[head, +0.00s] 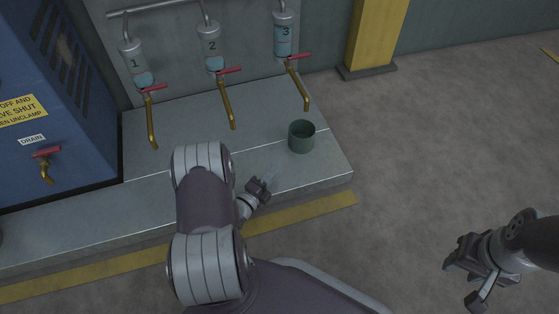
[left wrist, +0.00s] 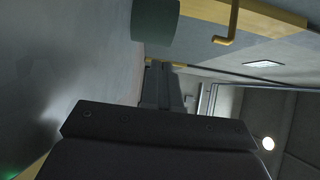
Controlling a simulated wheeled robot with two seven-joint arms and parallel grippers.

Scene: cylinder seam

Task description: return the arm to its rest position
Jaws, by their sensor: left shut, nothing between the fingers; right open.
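My left arm comes in at the lower middle of the head view. Its left gripper (head: 266,184) is low over the front of the grey platform (head: 325,172), in front of and to the left of a green cup (head: 301,137). The gripper is shut and empty, apart from the cup. The cup also shows in the left wrist view (left wrist: 156,20), ahead of the shut fingers (left wrist: 160,86). My right gripper (head: 465,262) is at the lower right over the bare floor, open and empty.
Three numbered cylinders (head: 212,55) with red-handled brass taps hang behind the platform. A blue cabinet (head: 60,90) with a drain tap (head: 46,168) stands at left. A yellow post (head: 375,35) stands at the back. The floor at right is clear.

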